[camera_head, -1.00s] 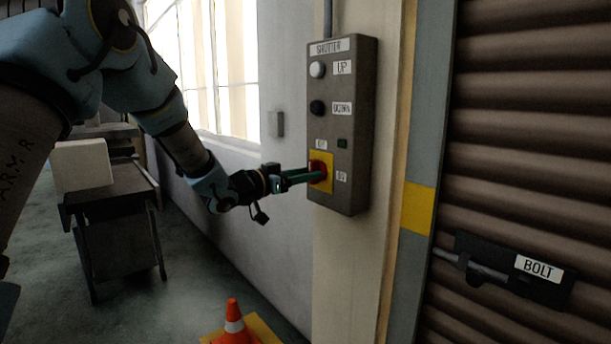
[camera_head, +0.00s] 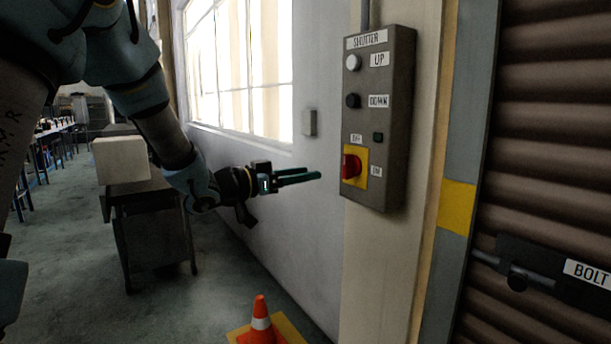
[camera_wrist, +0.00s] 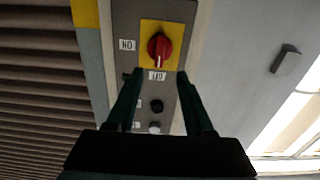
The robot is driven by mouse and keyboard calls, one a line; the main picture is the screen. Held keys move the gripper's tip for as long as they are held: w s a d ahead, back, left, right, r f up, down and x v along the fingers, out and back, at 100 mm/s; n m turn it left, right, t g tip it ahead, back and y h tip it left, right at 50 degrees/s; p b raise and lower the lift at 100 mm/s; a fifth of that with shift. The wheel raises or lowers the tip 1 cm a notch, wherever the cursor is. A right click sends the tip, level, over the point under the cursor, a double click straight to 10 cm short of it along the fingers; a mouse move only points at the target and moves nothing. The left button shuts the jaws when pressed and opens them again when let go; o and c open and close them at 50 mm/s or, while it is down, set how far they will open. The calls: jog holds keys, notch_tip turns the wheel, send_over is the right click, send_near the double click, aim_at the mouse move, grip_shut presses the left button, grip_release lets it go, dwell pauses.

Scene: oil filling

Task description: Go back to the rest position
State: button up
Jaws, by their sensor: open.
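My gripper (camera_head: 300,177) is open and empty, its two green fingers pointing right toward the shutter control box, a clear gap short of it. The grey control box (camera_head: 396,120) is fixed to the wall, with a white UP button (camera_head: 353,62), a black DOWN button (camera_head: 353,101) and a red rotary switch (camera_head: 350,167) on a yellow plate. In the wrist view my gripper (camera_wrist: 157,75) has its fingers spread apart, and the red switch (camera_wrist: 159,46) shows beyond them, touched by neither.
A rolling shutter (camera_head: 550,150) with a bolt (camera_head: 515,272) is at the right. An orange cone (camera_head: 262,322) stands on the floor below. A table (camera_head: 150,205) bearing a pale box (camera_head: 121,160) stands at the left. A small grey wall box (camera_head: 309,122) is by the window.

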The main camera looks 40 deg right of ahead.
jog(key=w+a+f+n+t+y, duration=0.2)
jog(key=w+a+n+t+y, duration=0.15)
jog(key=w+a, duration=0.25)
jog(key=w+a+f+n+t+y, duration=0.2)
jog(key=w+a+f+t, duration=0.15)
jog(key=w+a, duration=0.25)
jog(key=w+a+f+n+t+y, duration=0.1)
jog(key=a+f+n+y, duration=0.2)
jog(key=a, duration=0.6)
jog(key=w+a+f+n+t+y, duration=0.1)
jog(key=a+f+n+y, duration=0.2)
jog(key=a, duration=0.5)
jog(key=s+a+f+n+g+y, duration=0.2)
jog(key=s+a+g+y, duration=0.1)
jog(key=s+a, duration=0.5)
jog(key=s+a+f+n+g+y+p, duration=0.1)
jog(key=s+a+f+n+g+y, duration=0.1)
jog(key=s+a, duration=0.7)
jog(key=shift+a+f+n+g+y, duration=0.35)
jog(key=shift+a+n+g+y, duration=0.3)
jog(key=shift+a+n+g, duration=0.15)
